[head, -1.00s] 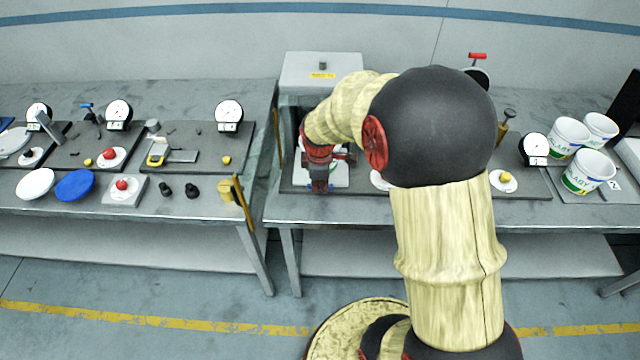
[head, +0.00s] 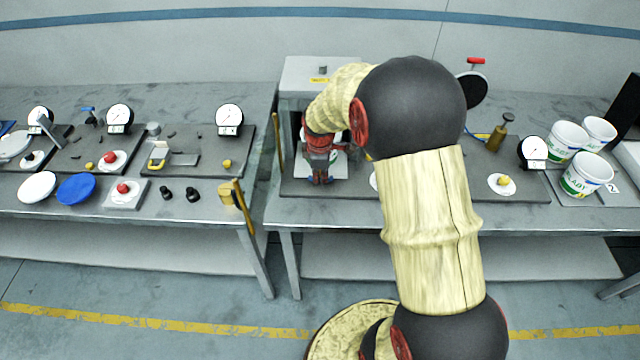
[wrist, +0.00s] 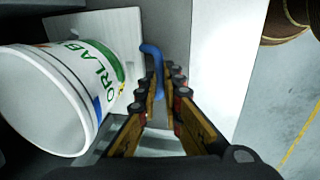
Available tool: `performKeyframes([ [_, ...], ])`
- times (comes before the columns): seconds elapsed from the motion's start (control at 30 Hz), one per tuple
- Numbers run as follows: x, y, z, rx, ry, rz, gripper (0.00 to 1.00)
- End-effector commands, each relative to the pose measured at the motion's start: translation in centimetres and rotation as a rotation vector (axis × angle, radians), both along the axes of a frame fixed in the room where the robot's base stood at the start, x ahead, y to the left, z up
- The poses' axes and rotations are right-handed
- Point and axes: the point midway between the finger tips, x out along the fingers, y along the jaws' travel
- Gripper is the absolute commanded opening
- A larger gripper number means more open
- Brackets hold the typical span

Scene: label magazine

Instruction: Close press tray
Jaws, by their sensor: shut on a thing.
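The press is a light grey housing (head: 322,75) with a yellow label, at the back of the right-hand bench. Its white tray (head: 342,171) sticks out at the front, partly hidden by my gripper (head: 320,176). In the wrist view the pale tray (wrist: 118,24) carries a white tub (wrist: 50,95) with a green-lettered label, tilted in the picture. A blue bent handle (wrist: 152,55) stands between the fingertips of my gripper (wrist: 160,88), which is shut on it. The handle's lower end is hidden by the fingers.
My arm hides the middle of the right bench. White labelled tubs (head: 588,174) stand at its right end near a dial gauge (head: 534,151) and a yellow button (head: 503,181). The left bench (head: 235,262) stands across a narrow gap.

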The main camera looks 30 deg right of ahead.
Motion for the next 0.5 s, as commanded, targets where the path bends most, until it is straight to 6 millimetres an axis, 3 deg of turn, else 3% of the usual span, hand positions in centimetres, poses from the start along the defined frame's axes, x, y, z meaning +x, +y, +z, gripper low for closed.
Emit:
performKeyframes([
  [0.23, 3.2, -2.2, 0.1, -0.001, -0.002, -0.001, 0.00],
  [0.5, 3.1, -2.1, -0.1, 0.001, 0.002, 0.000, 0.12],
])
